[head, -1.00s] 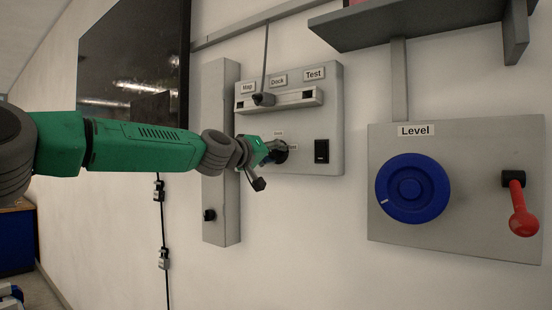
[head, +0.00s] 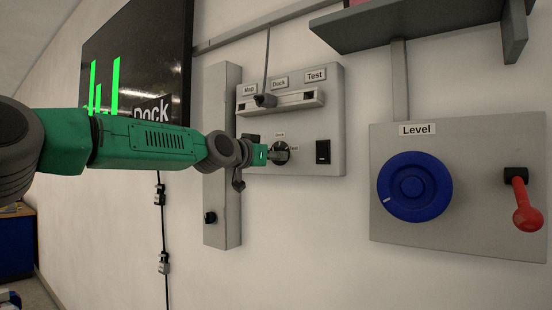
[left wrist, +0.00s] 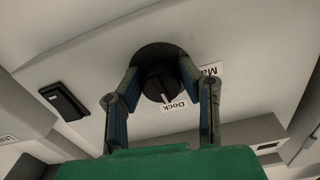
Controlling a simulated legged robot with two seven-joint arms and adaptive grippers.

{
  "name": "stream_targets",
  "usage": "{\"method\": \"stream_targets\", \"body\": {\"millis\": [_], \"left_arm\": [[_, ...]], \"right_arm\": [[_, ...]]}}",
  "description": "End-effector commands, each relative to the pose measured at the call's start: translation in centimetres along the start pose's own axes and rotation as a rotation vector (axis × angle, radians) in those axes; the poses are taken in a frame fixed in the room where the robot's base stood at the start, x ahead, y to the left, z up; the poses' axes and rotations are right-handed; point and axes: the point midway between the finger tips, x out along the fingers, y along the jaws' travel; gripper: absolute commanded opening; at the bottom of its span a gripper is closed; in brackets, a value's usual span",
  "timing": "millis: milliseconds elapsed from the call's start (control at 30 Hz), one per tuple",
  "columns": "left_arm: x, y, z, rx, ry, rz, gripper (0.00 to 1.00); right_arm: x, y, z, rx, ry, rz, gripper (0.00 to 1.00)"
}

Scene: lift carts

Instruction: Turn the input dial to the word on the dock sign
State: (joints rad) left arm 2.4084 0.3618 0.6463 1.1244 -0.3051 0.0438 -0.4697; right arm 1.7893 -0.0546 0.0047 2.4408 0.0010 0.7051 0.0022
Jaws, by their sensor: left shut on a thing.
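The input dial (head: 281,152) is a small black round knob on the grey wall panel. In the left wrist view the dial (left wrist: 160,70) has a white pointer mark that points at the "Dock" label (left wrist: 174,104). A second label beside it, partly hidden by a finger, begins "Ma" (left wrist: 208,70). My left gripper (head: 271,154) is shut on the dial, and its two fingers straddle the knob in the left wrist view (left wrist: 162,92). A "Dock" sign (head: 279,83) sits above the sockets between "Map" and "Test". My right gripper is not in view.
A wall screen (head: 150,70) shows green bars and the word "Dock". A plug (head: 264,100) with a cable sits in the socket strip. A black rocker switch (head: 322,151) is right of the dial. A blue wheel (head: 414,186) and red lever (head: 526,205) are farther right.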

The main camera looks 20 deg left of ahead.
Motion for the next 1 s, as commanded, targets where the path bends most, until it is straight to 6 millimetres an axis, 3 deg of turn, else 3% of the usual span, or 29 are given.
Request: {"method": "stream_targets", "body": {"millis": [733, 767, 800, 1000], "left_arm": [[-0.10, -0.17, -0.40, 0.083, 0.007, -0.004, 0.02], [-0.10, -0.17, -0.39, 0.083, 0.007, -0.003, 0.41], [-0.10, -0.16, -0.38, 0.083, 0.007, -0.003, 0.51], [-0.02, -0.09, -0.19, 0.083, 0.004, -0.001, 0.51]], "right_arm": [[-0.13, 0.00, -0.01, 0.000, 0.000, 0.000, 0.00], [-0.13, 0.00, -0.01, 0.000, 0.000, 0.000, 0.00], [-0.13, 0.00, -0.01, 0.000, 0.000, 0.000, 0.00], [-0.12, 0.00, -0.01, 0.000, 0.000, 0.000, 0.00]]}}
